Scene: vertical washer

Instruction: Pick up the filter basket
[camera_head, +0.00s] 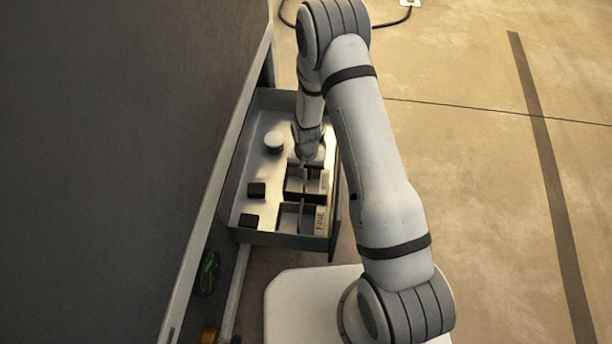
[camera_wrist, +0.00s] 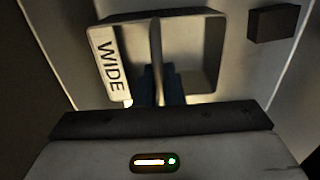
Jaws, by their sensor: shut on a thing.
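The dark blue fingers of my gripper (camera_wrist: 160,88) are shut on that plate, one on each side. In the head view the basket (camera_head: 293,184) is in the open drawer, beneath my gripper (camera_head: 304,161). The arm covers part of it, and I cannot tell whether it is lifted. A second basket labelled FINE (camera_head: 320,220) sits nearer in the drawer.
The metal drawer (camera_head: 239,170) juts from the dark machine (camera_head: 120,110) on the left. A round pale knob (camera_head: 274,141) and two dark blocks (camera_head: 256,190) are on its left side. Another dark block view is in the wrist camera (camera_wrist: 273,23). Open floor (camera_head: 480,200) lies right.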

